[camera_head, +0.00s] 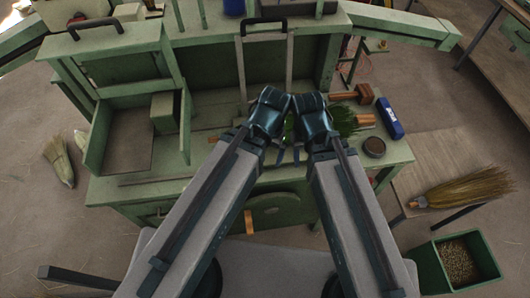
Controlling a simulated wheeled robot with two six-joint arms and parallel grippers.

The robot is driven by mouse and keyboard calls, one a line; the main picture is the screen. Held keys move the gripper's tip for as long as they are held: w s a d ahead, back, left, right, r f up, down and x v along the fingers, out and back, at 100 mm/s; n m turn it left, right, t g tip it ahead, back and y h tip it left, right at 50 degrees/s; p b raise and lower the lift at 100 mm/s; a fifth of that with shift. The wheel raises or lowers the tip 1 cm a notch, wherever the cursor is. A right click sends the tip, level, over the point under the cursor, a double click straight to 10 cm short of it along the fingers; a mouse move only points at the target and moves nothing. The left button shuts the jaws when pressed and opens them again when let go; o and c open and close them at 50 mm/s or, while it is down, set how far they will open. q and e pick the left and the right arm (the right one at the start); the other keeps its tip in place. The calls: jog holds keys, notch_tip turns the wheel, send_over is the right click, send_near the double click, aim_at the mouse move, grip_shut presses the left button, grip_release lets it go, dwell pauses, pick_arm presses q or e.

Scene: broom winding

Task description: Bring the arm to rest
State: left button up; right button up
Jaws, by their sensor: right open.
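Both my arms reach forward over the green workbench (140,188), their wrists close together near its middle. My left gripper (277,153) points down at the bench; its fingers are small and dark, and I cannot tell whether they are apart. My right gripper (318,153) is just right of it, open, with nothing seen between its fingers. A bundle of green bristles (343,121) lies on the bench behind and right of my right wrist, partly hidden by it. My wrists and forearms hide the bench surface below them.
A wooden block (364,93), a blue box (390,118) and a dark round tin (374,147) stand on the bench's right side. A broom (465,188) lies at right, above a green bin (462,262) of grains. Straw bundles (58,158) lie on the floor at left.

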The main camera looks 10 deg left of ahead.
jog(key=shift+f, duration=0.1)
notch_tip(320, 180, down, 7)
jog(key=b, duration=0.6)
jog(key=shift+r+b, duration=0.2)
jog(key=shift+b, duration=0.2)
